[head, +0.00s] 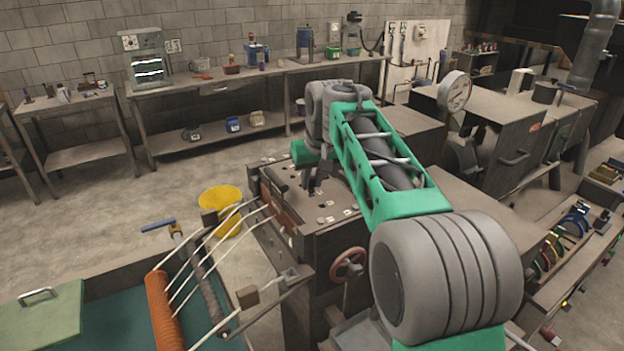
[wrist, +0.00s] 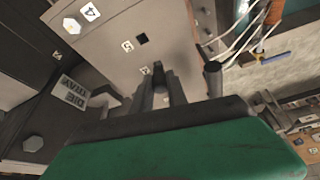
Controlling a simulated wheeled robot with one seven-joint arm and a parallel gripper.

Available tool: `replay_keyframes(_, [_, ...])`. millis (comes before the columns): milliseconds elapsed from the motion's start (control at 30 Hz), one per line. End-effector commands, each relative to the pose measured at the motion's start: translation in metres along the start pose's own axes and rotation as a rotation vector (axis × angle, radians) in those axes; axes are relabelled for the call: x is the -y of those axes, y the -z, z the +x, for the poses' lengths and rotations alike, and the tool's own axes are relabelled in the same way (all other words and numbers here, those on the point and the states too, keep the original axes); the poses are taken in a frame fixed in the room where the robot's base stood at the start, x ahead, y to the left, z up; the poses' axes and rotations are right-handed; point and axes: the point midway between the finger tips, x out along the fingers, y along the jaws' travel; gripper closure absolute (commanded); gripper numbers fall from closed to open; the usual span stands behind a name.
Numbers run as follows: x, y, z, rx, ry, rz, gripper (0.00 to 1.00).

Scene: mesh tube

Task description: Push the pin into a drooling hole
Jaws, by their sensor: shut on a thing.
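My gripper (wrist: 160,84) points down at the grey machine top in the wrist view. Its fingers are shut on a small dark piece, the pin (wrist: 158,71), of which only a little shows. A square dark hole (wrist: 142,38) beside a label 5 lies just beyond the fingertips, apart from them. Another label under the fingertips is partly hidden. In the head view my gripper (head: 312,182) is over the machine top (head: 335,213), among small holes and white labels. I cannot make out which hole drools, nor whether the pin touches the surface.
A plate marked DIE TRAY (wrist: 72,98) is near the gripper's left. Pale strands (head: 205,240) run from the machine's front to an orange roll (head: 163,310). A yellow bucket (head: 221,208) stands on the floor behind them. A red handwheel (head: 348,264) sticks out in front.

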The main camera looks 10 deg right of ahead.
Motion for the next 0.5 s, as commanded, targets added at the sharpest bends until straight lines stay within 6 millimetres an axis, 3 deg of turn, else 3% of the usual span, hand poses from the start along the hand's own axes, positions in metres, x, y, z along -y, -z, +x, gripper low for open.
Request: replay_keyframes(500, [0.0,-0.0025,0.0061,0.0,0.0,0.0,1.0])
